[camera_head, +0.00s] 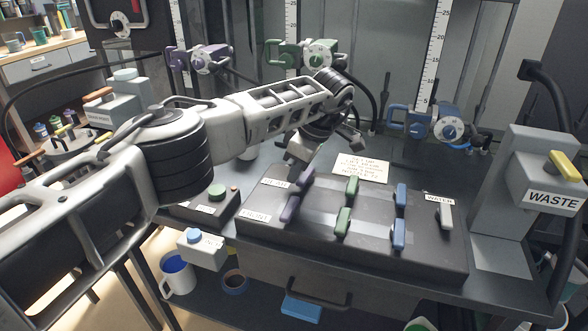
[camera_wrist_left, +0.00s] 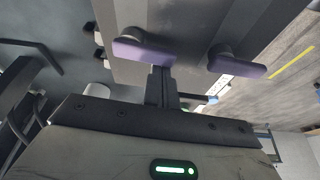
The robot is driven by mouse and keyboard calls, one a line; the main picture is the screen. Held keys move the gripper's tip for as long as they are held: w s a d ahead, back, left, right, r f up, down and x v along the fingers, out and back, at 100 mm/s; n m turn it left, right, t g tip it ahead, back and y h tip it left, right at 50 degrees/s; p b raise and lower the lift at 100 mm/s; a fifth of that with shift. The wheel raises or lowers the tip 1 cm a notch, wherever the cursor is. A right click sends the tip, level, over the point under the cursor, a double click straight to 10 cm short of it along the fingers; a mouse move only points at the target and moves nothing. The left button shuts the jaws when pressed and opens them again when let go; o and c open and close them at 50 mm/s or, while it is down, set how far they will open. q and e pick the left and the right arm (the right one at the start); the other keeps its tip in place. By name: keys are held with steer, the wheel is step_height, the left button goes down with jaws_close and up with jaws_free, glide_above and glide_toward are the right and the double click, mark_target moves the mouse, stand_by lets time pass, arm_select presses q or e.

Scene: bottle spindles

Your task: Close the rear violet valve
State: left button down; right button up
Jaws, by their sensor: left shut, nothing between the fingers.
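The rear violet valve handle (camera_head: 306,177) stands on the dark panel, with the front violet valve handle (camera_head: 289,208) just nearer to me. My left gripper (camera_head: 300,152) is shut and empty, just behind and left of the rear handle. In the left wrist view, the shut fingers (camera_wrist_left: 161,78) point at the rear violet handle (camera_wrist_left: 142,52), near its right end; I cannot tell if they touch. The front violet handle (camera_wrist_left: 238,68) is to their right, clear of them. My right gripper is not in view.
Green handles (camera_head: 343,220), blue handles (camera_head: 398,235) and a pale water handle (camera_head: 446,214) stand to the right on the panel (camera_head: 300,243). Violet, green and blue regulators line the back. A waste unit (camera_head: 540,195) stands at the right. A small box with a green button (camera_head: 217,191) is left.

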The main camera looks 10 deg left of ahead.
arm_select(q)
steer(key=shift+d, duration=0.1)
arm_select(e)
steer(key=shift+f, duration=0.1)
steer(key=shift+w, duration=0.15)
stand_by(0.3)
arm_select(q)
steer(key=shift+a, duration=0.3)
steer(key=a, duration=0.2)
steer(key=a+r+p, duration=0.1)
steer(key=shift+w, duration=0.35)
steer(key=v, duration=0.9)
